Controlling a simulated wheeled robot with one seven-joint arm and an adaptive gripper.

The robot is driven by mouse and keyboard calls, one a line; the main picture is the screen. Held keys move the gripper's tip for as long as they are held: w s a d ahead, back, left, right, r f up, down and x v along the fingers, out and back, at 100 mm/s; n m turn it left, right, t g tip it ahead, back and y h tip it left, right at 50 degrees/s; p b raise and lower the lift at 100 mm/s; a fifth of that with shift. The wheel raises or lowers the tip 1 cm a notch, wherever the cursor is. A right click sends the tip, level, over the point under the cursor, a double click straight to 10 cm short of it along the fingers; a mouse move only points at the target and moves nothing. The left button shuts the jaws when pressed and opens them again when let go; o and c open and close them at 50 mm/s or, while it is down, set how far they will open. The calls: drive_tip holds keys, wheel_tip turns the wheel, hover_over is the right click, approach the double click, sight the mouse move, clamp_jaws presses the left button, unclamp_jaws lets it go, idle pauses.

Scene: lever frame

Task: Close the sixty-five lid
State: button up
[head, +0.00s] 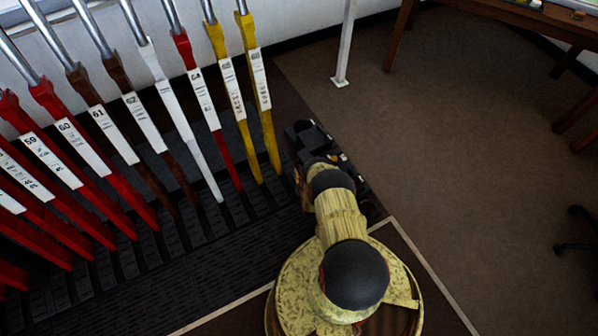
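A row of levers runs across the upper left, each with a white number plate. Plates 59 (30,140), 60 (65,127) and 61 (98,113) read clearly. Further right are a white lever (208,178), a red lever (222,160) and two yellow levers, one on the left (243,135) and one at the right end (268,130).
Black ribbed floor plates (130,285) lie under the levers. A white post (345,45) stands behind my gripper. A wooden table (480,17) is at the top right, with a dark chair base (577,240) at the right edge.

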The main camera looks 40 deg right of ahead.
clamp_jaws()
idle(0.3)
drive_tip(key=shift+a+r, duration=0.1)
drive_tip(key=shift+r, duration=0.05)
